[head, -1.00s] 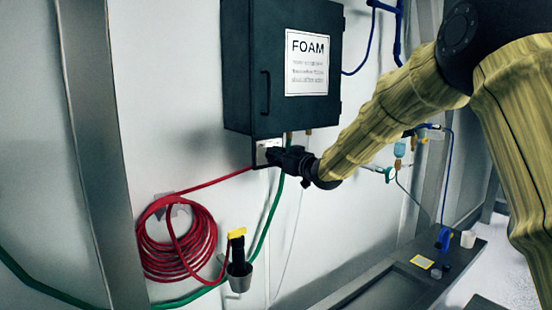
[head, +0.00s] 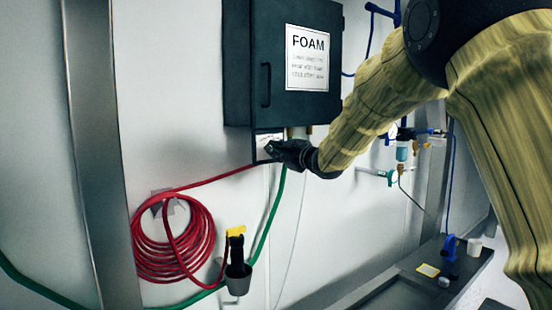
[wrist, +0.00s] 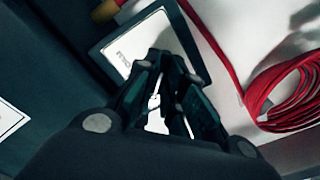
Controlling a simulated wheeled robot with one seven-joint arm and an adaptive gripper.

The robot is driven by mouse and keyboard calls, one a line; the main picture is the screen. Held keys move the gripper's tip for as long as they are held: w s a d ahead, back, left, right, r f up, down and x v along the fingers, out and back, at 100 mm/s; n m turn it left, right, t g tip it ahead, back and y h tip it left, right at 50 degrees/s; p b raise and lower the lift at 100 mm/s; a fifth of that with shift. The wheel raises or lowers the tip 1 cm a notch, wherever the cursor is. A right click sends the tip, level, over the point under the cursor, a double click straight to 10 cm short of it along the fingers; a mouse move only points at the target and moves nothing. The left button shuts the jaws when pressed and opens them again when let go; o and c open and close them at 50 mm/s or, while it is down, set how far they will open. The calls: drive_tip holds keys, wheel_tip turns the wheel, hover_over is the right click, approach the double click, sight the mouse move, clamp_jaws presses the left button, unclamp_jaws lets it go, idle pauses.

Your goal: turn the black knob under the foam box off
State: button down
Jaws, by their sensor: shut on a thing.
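The dark foam box (head: 240,60) hangs on the wall, with a white FOAM sign (head: 307,58) on its door. A small plate with a white label (head: 265,138) sits just under its lower left part; the plate also shows in the wrist view (wrist: 140,40). My gripper (head: 271,149) is at this plate, its fingers pointing to it. In the wrist view the fingertips (wrist: 168,66) are close together over the plate's lower edge. The black knob is hidden between or behind the fingers, and I cannot make out its angle.
A red hose (head: 175,245) runs from the plate to a coil on the wall at lower left. A green hose (head: 270,220) hangs below the box. A black nozzle (head: 237,255) sits in a cup holder. Pipes and valves are to the right.

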drive_tip(key=shift+n, duration=0.4)
drive_tip(key=c, duration=1.5)
unclamp_jaws()
drive_tip(key=shift+s, duration=0.1)
drive_tip(key=v, duration=1.2)
